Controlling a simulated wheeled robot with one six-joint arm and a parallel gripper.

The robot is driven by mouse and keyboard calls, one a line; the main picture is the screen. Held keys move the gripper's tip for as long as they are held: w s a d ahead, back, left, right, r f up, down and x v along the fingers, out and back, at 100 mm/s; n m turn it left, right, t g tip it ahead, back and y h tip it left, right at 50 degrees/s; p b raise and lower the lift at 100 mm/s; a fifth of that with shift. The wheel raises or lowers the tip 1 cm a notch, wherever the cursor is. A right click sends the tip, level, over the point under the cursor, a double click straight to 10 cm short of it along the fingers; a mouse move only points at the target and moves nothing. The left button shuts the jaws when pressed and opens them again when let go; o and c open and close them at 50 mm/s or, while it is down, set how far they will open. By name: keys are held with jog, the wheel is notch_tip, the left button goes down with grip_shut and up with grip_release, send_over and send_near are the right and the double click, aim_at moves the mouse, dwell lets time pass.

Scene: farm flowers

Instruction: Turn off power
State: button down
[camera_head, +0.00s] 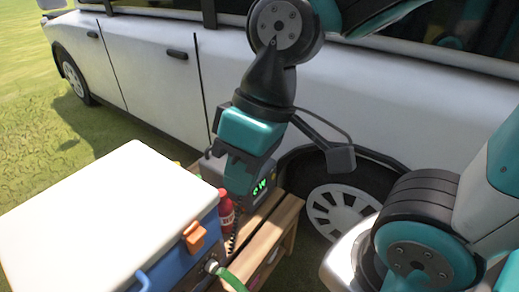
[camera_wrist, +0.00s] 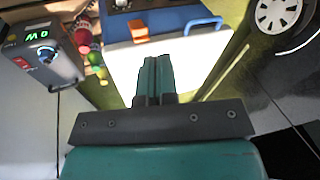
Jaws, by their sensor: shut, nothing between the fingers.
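The power unit is a grey box (camera_wrist: 40,60) at the left of the wrist view, with a lit green display (camera_wrist: 38,36) that seems to read "0 W" and a round knob (camera_wrist: 47,54) on its front panel. In the head view the power unit (camera_head: 264,184) stands on a wooden bench, partly hidden behind my arm. My gripper (camera_head: 238,182) is shut and empty, pointing down in front of the unit. In the wrist view its teal fingers (camera_wrist: 156,66) are together and well to the side of the panel. I cannot tell whether they touch anything.
A blue cooler with a white lid (camera_head: 110,215) and an orange latch (camera_head: 194,236) is close at the left. A red bottle (camera_head: 226,210) stands between cooler and unit. The wooden bench (camera_head: 275,222) is near a white van (camera_head: 150,65). Grass is open at far left.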

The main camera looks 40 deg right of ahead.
jog(key=w+d+f+m+t+h, duration=0.1)
jog(key=w+d+f+m, duration=0.2)
jog(key=w, duration=0.4)
jog(key=w+d+f+m+h+b, duration=0.1)
jog(key=w+d+m, duration=0.25)
jog(key=w, duration=0.35)
jog(key=w+d+f+m+t+h, duration=0.1)
jog(key=w+d+f+m, duration=0.2)
jog(key=w, duration=0.4)
jog(key=w+d+f+m+h, duration=0.2)
jog(key=w+d+f+m, duration=0.3)
jog(key=w+d, duration=0.1)
jog(key=w+d+f+m+h+b, duration=0.1)
jog(key=w+d+f+m+h, duration=0.1)
jog(key=w+d+f+m, duration=0.2)
jog(key=w+d+m, duration=0.2)
jog(key=d, duration=0.2)
jog(key=shift+f+g, duration=0.3)
jog(key=shift+f, duration=0.1)
jog(key=b+x, duration=0.1)
jog(key=x, duration=0.3)
jog(key=b+x, duration=0.1)
jog(key=x, duration=0.4)
jog(key=a+b+x, duration=0.1)
jog(key=x, duration=0.3)
jog(key=shift+f, duration=0.55)
